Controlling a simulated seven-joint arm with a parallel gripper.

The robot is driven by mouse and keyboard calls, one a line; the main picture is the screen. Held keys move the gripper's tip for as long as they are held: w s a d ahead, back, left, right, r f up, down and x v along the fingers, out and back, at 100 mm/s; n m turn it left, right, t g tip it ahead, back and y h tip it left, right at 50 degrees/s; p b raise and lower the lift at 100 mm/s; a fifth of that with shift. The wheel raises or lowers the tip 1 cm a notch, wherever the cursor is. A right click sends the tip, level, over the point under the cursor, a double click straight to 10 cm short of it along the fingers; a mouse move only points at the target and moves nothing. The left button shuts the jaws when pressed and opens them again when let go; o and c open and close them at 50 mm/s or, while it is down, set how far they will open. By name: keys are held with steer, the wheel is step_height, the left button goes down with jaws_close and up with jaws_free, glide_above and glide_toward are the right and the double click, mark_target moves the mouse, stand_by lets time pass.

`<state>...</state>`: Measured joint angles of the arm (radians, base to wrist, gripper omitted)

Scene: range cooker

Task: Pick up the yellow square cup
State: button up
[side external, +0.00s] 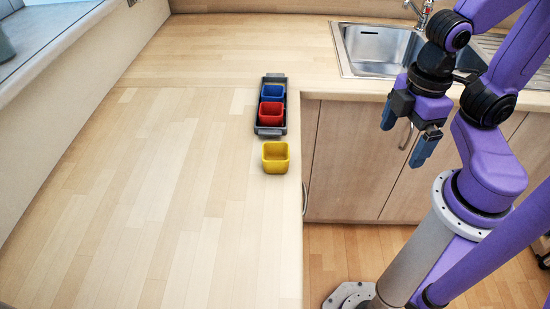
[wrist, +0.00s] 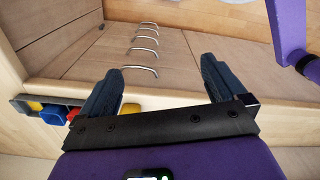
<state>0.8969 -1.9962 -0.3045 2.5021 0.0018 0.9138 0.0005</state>
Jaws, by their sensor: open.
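The yellow square cup (side external: 275,158) stands upright on the wooden counter, near its right edge and just in front of the grey tray. It is open at the top and looks empty. In the wrist view, small patches of yellow show at the left, partly hidden, and I cannot tell which is the cup. My gripper (side external: 408,132) is open and empty, in the air in front of the cabinet doors, well to the right of the cup. Its two dark fingers (wrist: 162,82) are spread apart in the wrist view.
The grey tray (side external: 270,131) holds a red cup (side external: 270,112) and a blue cup (side external: 273,92). A steel sink (side external: 378,46) with a tap (side external: 423,14) lies at the back right. The counter (side external: 170,190) left of the cups is clear. Its edge drops to cabinets (side external: 350,160).

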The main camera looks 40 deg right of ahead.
steer(key=shift+c, duration=0.3)
stand_by(0.4)
steer(key=w+a+r+m, duration=0.1)
steer(key=w+a+r, duration=0.2)
steer(key=w+a, duration=0.5)
steer(key=w+a+r+m, duration=0.25)
steer(key=w+a, duration=0.25)
steer(key=w, duration=0.6)
glide_toward(276, 150)
step_height(276, 150, down, 2)
steer(key=s+a, duration=0.2)
steer(key=shift+n, duration=0.25)
steer(key=shift+w+f, duration=0.15)
steer(key=shift+f, duration=2.6)
steer(key=c, duration=1)
